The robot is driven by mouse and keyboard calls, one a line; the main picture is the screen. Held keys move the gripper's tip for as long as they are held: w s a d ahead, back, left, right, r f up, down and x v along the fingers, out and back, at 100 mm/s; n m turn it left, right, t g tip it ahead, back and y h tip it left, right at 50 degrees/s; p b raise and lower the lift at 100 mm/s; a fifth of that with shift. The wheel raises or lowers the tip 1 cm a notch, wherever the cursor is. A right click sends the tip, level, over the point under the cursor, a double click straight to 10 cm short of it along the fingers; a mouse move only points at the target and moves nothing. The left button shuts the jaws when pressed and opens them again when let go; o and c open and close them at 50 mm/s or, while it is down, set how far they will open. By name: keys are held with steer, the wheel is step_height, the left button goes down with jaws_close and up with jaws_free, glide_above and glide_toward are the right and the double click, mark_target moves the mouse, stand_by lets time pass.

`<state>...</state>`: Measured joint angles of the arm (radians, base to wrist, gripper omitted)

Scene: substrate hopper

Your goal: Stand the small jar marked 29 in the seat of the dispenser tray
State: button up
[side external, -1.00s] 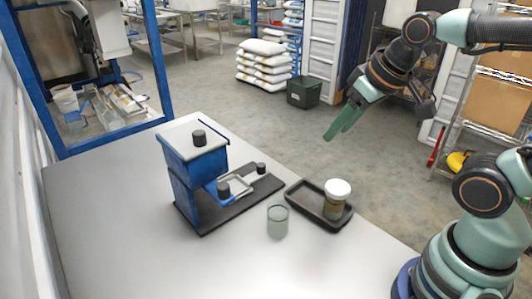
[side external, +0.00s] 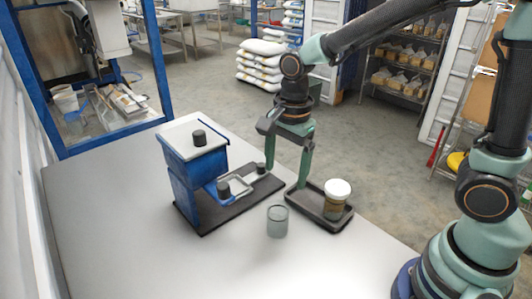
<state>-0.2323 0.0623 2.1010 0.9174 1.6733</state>
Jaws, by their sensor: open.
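A small jar with a white lid and brownish contents (side external: 337,200) stands upright in the right part of a black tray (side external: 309,212). No number can be read on it. A grey-green glass cup (side external: 278,222) stands on the table left of the tray, also with no readable mark. The blue dispenser (side external: 186,170) stands on a dark base, with a pale square frame (side external: 236,186), seemingly its seat, low at its right side. My gripper (side external: 286,178) is open and empty, fingers pointing down, between the dispenser base and the tray's left end in the picture.
Black knobs stand on the dispenser top (side external: 199,138), near the frame (side external: 223,189) and at the base's far end (side external: 261,168). The grey table (side external: 130,220) is clear at left and front. White sacks (side external: 264,62) lie on the floor behind.

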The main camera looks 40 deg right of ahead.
mark_target(278, 208)
steer(key=shift+w+a+f+m+g, duration=0.15)
steer(key=shift+f+m, duration=0.25)
steer(key=shift+f, duration=1.45)
steer(key=shift+a+f+m+g, duration=0.1)
steer(key=shift+a+f+m, duration=0.25)
steer(key=shift+f, duration=1.55)
steer(key=shift+w+a+f+m+g, duration=0.15)
steer(key=shift+f+m, duration=0.3)
steer(key=shift+f, duration=1.4)
steer(key=shift+s, duration=0.1)
steer(key=c, duration=1.1)
steer(key=shift+o, duration=0.2)
steer(key=shift+r, duration=0.15)
steer(key=shift+r, duration=2.4)
